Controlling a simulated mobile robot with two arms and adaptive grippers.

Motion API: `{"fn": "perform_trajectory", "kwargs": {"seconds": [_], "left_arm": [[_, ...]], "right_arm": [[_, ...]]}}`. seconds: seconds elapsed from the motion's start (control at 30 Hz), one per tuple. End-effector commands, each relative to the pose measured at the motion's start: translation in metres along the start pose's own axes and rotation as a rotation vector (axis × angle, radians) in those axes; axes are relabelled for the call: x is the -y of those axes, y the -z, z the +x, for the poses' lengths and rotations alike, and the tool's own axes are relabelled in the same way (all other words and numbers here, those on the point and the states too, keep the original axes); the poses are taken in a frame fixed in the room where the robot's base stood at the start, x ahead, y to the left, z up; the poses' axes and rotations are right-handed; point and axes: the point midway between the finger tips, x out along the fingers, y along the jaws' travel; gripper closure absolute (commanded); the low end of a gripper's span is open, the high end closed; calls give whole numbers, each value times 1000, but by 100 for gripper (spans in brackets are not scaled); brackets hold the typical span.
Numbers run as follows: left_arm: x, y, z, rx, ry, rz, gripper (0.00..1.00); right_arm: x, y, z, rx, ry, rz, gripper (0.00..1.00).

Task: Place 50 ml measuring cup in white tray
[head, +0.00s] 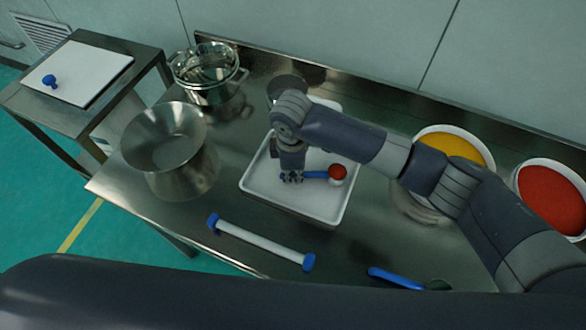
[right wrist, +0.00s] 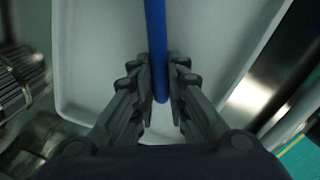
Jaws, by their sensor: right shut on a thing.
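A measuring cup (head: 337,173) with a blue handle and a red bowl is at the white tray (head: 246,183), over its right half. My right gripper (head: 291,177) is shut on the end of the blue handle, low over the tray. In the right wrist view the blue handle (right wrist: 155,45) runs between the two fingers of my right gripper (right wrist: 160,85), above the pale tray floor (right wrist: 100,60). The cup's bowl is out of that view. I cannot tell whether the cup touches the tray floor. My left gripper is not in view.
A metal funnel-topped vessel (head: 165,140) and a steel pot (head: 208,85) stand left of the tray. Bowls of yellow (head: 452,147) and red (head: 553,195) powder stand right. A white bar with blue ends (head: 262,243) and another blue-handled scoop (head: 393,277) lie near the front edge.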

Motion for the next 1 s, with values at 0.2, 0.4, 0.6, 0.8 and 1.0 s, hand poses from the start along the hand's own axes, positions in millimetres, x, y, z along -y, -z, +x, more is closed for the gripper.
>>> {"fn": "perform_trajectory", "kwargs": {"seconds": [0.2,0.4,0.6,0.8,1.0], "left_arm": [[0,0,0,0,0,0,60],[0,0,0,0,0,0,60],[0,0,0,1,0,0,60],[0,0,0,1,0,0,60],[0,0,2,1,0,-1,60]], "right_arm": [[0,1,2,-2,-2,-1,100],[0,0,5,-1,-1,0,79],[0,0,5,-1,-1,0,66],[0,0,3,-2,-2,0,66],[-1,1,-19,-4,-4,0,66]]}}
